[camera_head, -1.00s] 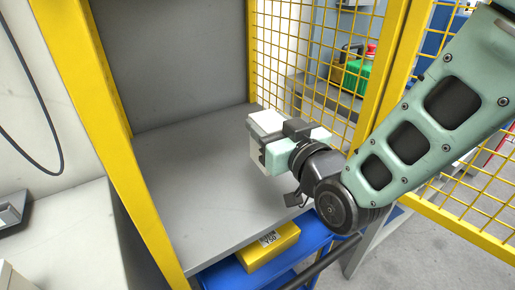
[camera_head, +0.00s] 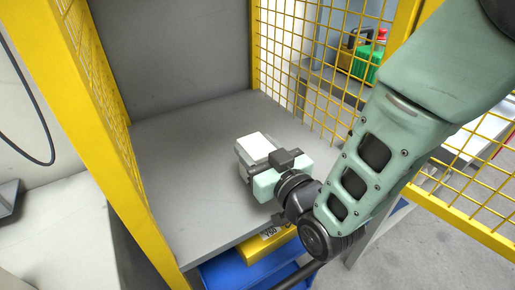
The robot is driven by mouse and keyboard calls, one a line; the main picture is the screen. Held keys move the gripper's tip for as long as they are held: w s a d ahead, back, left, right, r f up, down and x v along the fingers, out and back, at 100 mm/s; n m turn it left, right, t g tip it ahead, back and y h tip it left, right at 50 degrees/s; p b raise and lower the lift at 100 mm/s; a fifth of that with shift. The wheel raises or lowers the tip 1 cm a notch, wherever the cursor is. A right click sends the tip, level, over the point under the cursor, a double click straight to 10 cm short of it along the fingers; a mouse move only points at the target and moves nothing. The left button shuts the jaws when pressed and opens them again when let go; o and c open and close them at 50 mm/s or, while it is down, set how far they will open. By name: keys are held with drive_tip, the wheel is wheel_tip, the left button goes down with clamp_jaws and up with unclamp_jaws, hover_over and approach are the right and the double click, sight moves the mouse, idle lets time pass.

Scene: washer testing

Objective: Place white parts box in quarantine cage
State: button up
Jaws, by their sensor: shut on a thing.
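The white parts box (camera_head: 256,146) is a small pale block in the middle of the head view. My gripper (camera_head: 262,160) is shut on it, and its body hides the near side of the box. The quarantine cage (camera_head: 106,110) has a yellow frame, mesh on its right side and a grey floor (camera_head: 175,165). The box is inside the cage, over the right middle part of the floor. I cannot tell whether its underside touches the floor.
A yellow box (camera_head: 268,242) sits on a blue cart (camera_head: 228,268) below the cage floor's front edge. The yellow mesh (camera_head: 460,205) stands close to my arm at right. The floor's left and back parts are clear. A green case (camera_head: 366,62) is beyond the mesh.

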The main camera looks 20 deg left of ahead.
drive_tip(key=o, duration=1.1)
drive_tip(key=shift+r, duration=0.1)
drive_tip(key=p+v, duration=0.7)
drive_tip(key=v, duration=0.5)
drive_tip(key=shift+p, duration=0.3)
